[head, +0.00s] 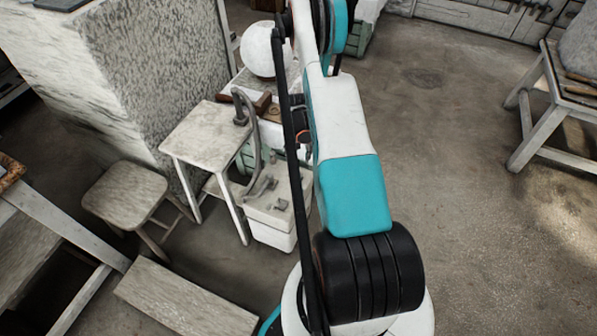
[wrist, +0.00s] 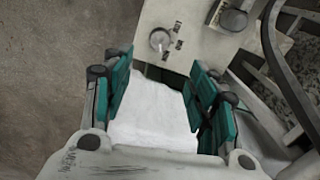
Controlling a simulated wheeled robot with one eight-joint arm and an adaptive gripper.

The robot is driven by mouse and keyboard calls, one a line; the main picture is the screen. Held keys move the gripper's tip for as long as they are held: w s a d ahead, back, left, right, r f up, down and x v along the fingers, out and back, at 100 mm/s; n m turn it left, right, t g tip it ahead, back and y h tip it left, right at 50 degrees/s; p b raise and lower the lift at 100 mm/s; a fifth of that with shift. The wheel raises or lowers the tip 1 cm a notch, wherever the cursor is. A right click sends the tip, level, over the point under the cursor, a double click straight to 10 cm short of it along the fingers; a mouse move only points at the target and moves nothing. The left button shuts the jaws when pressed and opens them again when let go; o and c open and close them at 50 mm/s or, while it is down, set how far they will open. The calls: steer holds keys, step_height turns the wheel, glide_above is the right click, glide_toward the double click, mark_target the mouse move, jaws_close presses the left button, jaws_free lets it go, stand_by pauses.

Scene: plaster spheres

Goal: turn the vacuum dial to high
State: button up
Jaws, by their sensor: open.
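The vacuum is a pale, boxy unit (head: 268,210) on the floor beside a small table in the head view. Its pale top panel (wrist: 200,45) fills the upper middle of the wrist view. The dial (wrist: 160,40) is a small round metal knob on that panel, with several dark marks to its right and below; I cannot read them or tell its setting. My gripper (wrist: 160,78) is open and empty, its teal-padded fingers wide apart. The dial lies past the fingertips, between their lines, and nothing touches it. My arm hides the gripper in the head view.
A dark curved hose (head: 254,130) rises beside the vacuum and also shows at the right of the wrist view (wrist: 285,70). A stool (head: 125,193), a small table (head: 205,135) and a large plaster block (head: 150,60) stand left. Open floor (head: 470,220) lies right.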

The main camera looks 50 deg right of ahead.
mark_target(299, 174)
steer(key=shift+n, duration=0.3)
step_height(299, 174, down, 14)
steer(key=b, duration=0.5)
steer(key=shift+r, duration=0.1)
steer(key=shift+c, duration=0.5)
steer(key=c, duration=1)
